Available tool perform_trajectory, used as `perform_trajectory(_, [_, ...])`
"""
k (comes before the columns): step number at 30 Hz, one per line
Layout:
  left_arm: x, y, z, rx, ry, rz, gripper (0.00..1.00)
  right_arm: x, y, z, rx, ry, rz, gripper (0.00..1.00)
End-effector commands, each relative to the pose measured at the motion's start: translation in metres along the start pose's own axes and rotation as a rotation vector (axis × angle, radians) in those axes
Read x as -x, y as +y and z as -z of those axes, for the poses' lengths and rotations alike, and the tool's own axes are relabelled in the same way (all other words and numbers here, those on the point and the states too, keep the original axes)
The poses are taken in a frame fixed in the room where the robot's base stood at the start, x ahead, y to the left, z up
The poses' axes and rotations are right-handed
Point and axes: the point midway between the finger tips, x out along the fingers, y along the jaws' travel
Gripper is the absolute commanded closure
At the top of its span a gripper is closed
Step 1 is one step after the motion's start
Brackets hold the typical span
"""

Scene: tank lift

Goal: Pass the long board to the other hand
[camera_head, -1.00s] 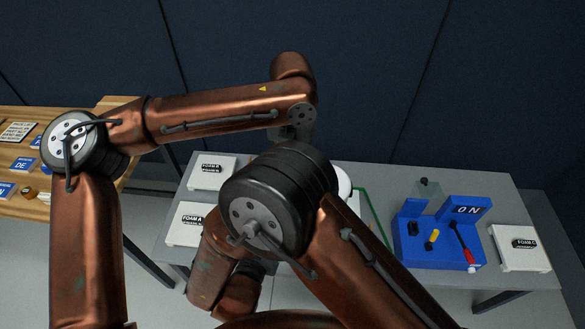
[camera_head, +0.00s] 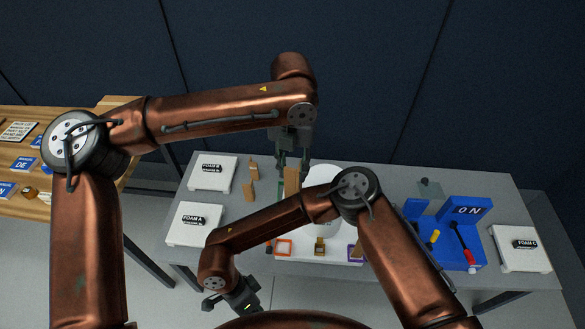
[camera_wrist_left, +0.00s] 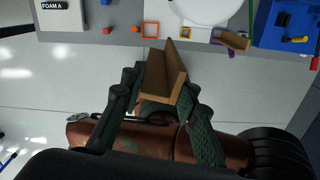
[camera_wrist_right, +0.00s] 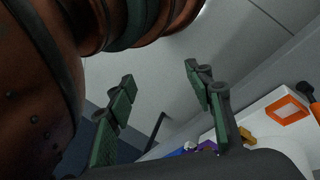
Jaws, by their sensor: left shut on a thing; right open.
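My left gripper (camera_head: 291,160) hangs over the far part of the grey table in the head view. It is shut on the long board (camera_head: 291,182), a brown wooden piece that hangs below the fingers. In the left wrist view the board (camera_wrist_left: 174,72) shows as an angled, stepped profile between the green-padded fingers. My right gripper (camera_head: 242,296) is at the near side of the table, at lower centre-left of the head view, apart from the board. In the right wrist view its green-padded fingers (camera_wrist_right: 158,78) are spread and empty.
The grey table (camera_head: 225,232) holds white foam stands (camera_head: 212,173), small wooden pieces (camera_head: 249,190), a white round tank (camera_head: 327,216) and a blue switch box (camera_head: 432,250). My right forearm crosses in front of the tank. A wooden table (camera_head: 100,112) stands at left.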

Motion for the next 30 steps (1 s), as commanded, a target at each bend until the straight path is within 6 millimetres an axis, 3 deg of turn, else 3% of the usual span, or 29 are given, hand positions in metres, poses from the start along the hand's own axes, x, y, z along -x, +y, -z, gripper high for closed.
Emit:
perform_trajectory(3, [0.0, 0.0, 0.0, 0.0, 0.0, 0.0, 0.96, -0.009, 0.002, -0.037, -0.08, -0.271, -0.14, 0.52])
perform_trajectory(6, [0.0, 0.0, 0.0, 0.0, 0.0, 0.0, 0.96, -0.01, -0.003, -0.061, -0.159, -0.486, -0.247, 0.52])
perform_trajectory(9, [0.0, 0.0, 0.0, 0.0, 0.0, 0.0, 0.96, -0.01, -0.014, -0.076, -0.256, -0.695, -0.35, 0.52])
perform_trajectory(13, [0.0, 0.0, 0.0, 0.0, 0.0, 0.0, 0.96, -0.016, -0.036, -0.081, -0.41, -0.952, -0.475, 0.52])
perform_trajectory(17, [0.0, 0.0, 0.0, 0.0, 0.0, 0.0, 0.96, -0.037, -0.062, -0.07, -0.598, -1.187, -0.589, 0.52])
perform_trajectory(20, [0.0, 0.0, 0.0, 0.0, 0.0, 0.0, 0.96, -0.067, -0.081, -0.052, -0.769, -1.346, -0.67, 0.52])
perform_trajectory(24, [0.0, 0.0, 0.0, 0.0, 0.0, 0.0, 0.96, -0.128, -0.096, -0.02, -1.03, -1.527, -0.763, 0.52])
perform_trajectory(30, [0.0, 0.0, 0.0, 0.0, 0.0, 0.0, 0.96, -0.222, -0.095, 0.023, -1.386, -1.681, -0.847, 0.52])
